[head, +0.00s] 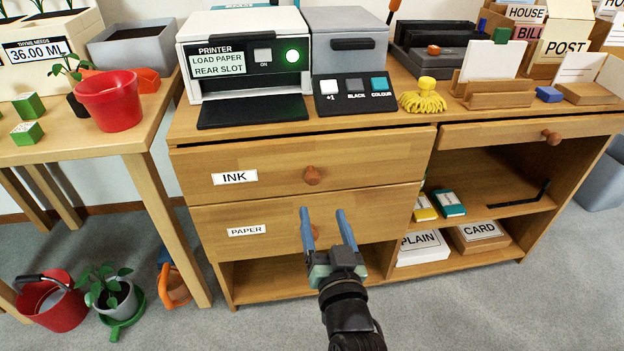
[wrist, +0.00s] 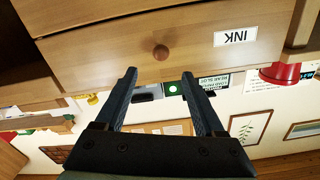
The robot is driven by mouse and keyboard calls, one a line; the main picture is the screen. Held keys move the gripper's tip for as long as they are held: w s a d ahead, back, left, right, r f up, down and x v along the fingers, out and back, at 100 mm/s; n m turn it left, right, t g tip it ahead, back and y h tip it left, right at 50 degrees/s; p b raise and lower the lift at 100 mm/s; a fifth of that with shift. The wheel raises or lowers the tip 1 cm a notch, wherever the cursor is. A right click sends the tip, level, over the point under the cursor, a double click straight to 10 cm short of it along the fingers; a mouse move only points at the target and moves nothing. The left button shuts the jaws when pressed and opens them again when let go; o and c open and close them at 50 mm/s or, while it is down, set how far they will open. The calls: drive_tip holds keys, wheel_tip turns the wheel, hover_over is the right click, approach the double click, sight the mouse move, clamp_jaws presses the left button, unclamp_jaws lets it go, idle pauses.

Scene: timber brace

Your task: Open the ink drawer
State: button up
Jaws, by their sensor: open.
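The ink drawer (head: 270,176) is the upper wooden drawer under the printer, with a white INK label and a round brown knob (head: 312,175). It looks shut. My gripper (head: 323,213) is open and empty in front of the paper drawer, below the knob of the ink drawer in the head view. In the wrist view, which is upside down, the ink drawer (wrist: 110,50) fills the upper part. Its knob (wrist: 161,52) lies beyond my spread fingertips (wrist: 160,72), apart from them.
The paper drawer (head: 265,222) is shut below, its knob partly hidden by my gripper. An open shelf (head: 490,195) with boxes is at the right. The printer (head: 245,60) stands on top. A table with a red pot (head: 108,100) is at the left.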

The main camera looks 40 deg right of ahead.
sight(313, 181)
drive_tip(key=b+x, duration=0.4)
drive_tip(key=x, duration=0.7)
drive_tip(key=shift+w, duration=0.35)
drive_tip(key=shift+c, duration=0.2)
clamp_jaws()
idle(0.8)
